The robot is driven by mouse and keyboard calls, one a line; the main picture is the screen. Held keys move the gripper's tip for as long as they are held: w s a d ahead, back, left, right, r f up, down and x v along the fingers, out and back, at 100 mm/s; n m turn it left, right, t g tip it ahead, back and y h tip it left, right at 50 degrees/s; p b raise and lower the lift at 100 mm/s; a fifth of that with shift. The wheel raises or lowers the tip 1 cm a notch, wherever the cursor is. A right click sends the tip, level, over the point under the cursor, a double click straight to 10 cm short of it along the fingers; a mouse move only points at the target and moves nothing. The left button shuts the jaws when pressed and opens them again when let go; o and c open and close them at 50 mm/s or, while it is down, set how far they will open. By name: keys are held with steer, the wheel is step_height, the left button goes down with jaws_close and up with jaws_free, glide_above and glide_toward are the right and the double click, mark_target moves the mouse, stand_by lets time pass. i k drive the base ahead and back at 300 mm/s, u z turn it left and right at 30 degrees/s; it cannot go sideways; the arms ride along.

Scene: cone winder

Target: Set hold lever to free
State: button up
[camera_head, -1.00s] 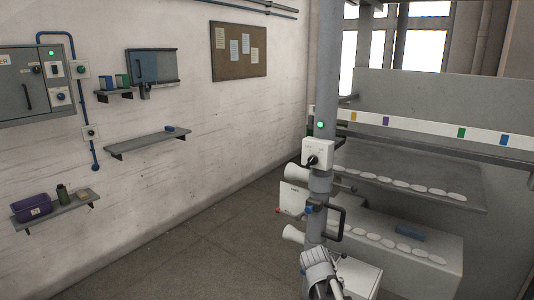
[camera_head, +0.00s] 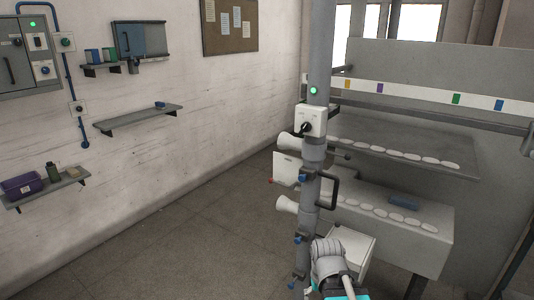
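A small white box with a black lever (camera_head: 306,129) is mounted on a grey post, below a green light. The lever slants down to the left; its labels are too small to read, so I cannot tell which setting it is at. A larger black bent handle (camera_head: 332,188) sticks out to the right lower on the post. I cannot tell for certain which of the two is the hold lever. Part of my arm, grey with teal, shows at the bottom middle, below both. My gripper is not in view.
The winder's grey shelves with several white pieces (camera_head: 381,213) and a blue block (camera_head: 405,202) stand right of the post (camera_head: 314,62). A white open-topped box (camera_head: 352,245) is low beside my arm. Wall shelves (camera_head: 140,119) are at left. The floor (camera_head: 200,245) between is clear.

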mark_target(291, 188)
steer(key=k, duration=0.65)
steer(key=u, duration=0.4)
steer(key=i, duration=1.7)
steer(key=z, duration=0.4)
